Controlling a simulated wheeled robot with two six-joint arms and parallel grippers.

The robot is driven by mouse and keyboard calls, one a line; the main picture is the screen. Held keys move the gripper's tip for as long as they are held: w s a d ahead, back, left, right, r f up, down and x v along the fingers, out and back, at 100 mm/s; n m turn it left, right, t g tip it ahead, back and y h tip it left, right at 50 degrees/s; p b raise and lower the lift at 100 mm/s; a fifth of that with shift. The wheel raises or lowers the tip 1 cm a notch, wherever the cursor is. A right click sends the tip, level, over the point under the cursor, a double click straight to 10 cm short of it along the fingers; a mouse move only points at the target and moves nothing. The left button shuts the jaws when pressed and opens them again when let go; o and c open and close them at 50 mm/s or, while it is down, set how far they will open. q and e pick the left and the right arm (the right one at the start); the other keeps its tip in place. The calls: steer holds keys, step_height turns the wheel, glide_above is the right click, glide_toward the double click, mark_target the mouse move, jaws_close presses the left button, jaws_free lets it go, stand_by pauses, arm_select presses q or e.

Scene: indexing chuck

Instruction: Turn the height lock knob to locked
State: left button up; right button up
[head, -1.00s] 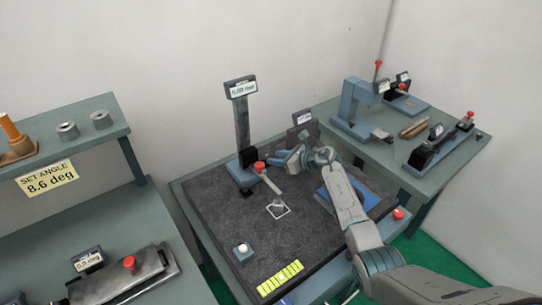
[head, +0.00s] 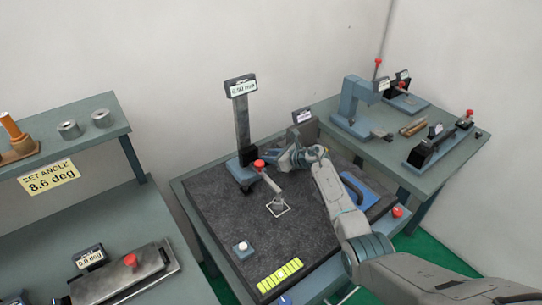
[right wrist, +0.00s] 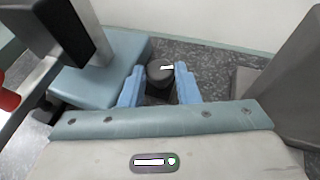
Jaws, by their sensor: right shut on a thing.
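The height gauge stands at the back of the dark table, with a column (head: 242,125), a display on top and a red-tipped arm (head: 268,175). In the right wrist view a round dark knob (right wrist: 160,70) with a white mark on top sits beside the gauge's blue base (right wrist: 105,70). My right gripper (right wrist: 160,84) is shut on this knob, with a blue finger on each side. In the head view my right gripper (head: 285,160) is just right of the gauge and hides the knob. The lock's state cannot be read. My left gripper is not in view.
A small cylinder (head: 279,203) stands in a white square on the dark mat. Yellow blocks (head: 280,275), a box with a white button (head: 243,250) and a blue tray (head: 360,190) are nearby. A grey upright panel (right wrist: 290,75) rises right of the gripper.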

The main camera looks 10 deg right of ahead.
steer(key=m+h+p, duration=0.1)
steer(key=p, duration=0.1)
steer(key=m+t+h+p, duration=0.1)
steer(key=p, duration=0.1)
steer(key=m+t+h+p, duration=0.1)
steer(key=shift+s+a+r+m+h+p, duration=0.25)
steer(key=shift+a+r+m+h+p, duration=0.05)
steer(key=shift+a+p, duration=0.1)
steer(key=shift+f+m+h+p, duration=0.25)
steer(key=shift+m+h+p, duration=0.05)
steer(key=shift+p, duration=0.1)
steer(key=shift+f+t, duration=0.1)
steer(key=shift+t, duration=0.2)
steer(key=o, duration=0.7)
steer(key=shift+c, duration=0.2)
steer(key=shift+s+d, duration=0.1)
